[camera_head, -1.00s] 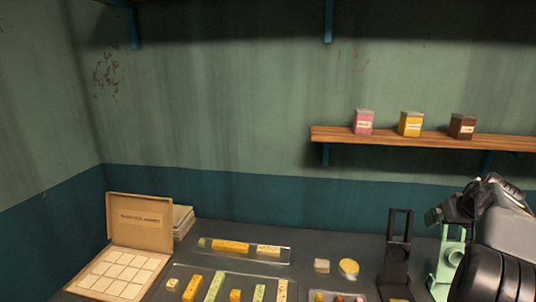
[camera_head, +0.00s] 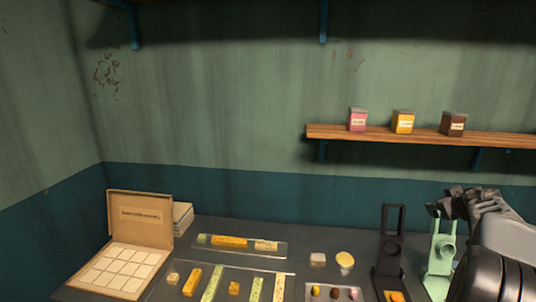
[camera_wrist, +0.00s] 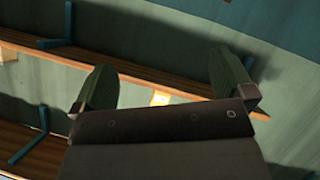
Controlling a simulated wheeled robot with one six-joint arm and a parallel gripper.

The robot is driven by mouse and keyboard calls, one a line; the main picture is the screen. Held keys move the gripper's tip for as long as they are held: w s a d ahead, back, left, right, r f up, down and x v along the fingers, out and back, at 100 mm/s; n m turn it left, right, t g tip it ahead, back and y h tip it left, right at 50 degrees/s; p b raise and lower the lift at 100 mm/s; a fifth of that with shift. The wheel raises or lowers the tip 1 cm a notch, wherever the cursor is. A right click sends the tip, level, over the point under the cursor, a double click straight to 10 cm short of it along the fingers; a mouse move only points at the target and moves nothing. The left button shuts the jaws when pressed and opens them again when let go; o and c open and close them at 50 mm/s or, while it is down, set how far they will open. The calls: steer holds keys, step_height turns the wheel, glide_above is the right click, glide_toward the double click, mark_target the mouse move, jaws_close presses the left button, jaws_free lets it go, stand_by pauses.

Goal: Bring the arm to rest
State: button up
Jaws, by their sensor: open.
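My gripper (camera_head: 460,200) is at the right of the head view, raised above the right end of the counter in front of the green stand. In the wrist view my gripper (camera_wrist: 165,85) shows two dark fingers spread wide apart. Nothing is held between them. Behind the fingers in that view are a wooden shelf (camera_wrist: 185,70) and the green wall. My arm fills the lower right corner of the head view and hides part of the counter there.
A black stand (camera_head: 390,240) and a light green stand (camera_head: 440,255) stand close to my arm. An open box (camera_head: 140,228) is at the left. A clear tray (camera_head: 215,280) holds several coloured bars. A wall shelf (camera_head: 420,135) carries three small containers. The air above the left counter is clear.

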steer(key=s+a+f+g+y+b, duration=0.1)
steer(key=s+a+f, duration=0.3)
steer(key=a, duration=0.9)
steer(key=s+a+f+g+y+b, duration=0.1)
steer(key=s+a+f+g+y, duration=0.1)
steer(key=s+a, duration=0.8)
steer(key=s+a+f+m+g+y+b, duration=0.1)
steer(key=s+a+f, duration=0.5)
steer(key=a, duration=1.1)
steer(key=shift+s+a+f+g+y, duration=0.3)
steer(key=shift+s+g+y, duration=0.15)
steer(key=shift+g, duration=0.85)
steer(key=shift+c, duration=0.2)
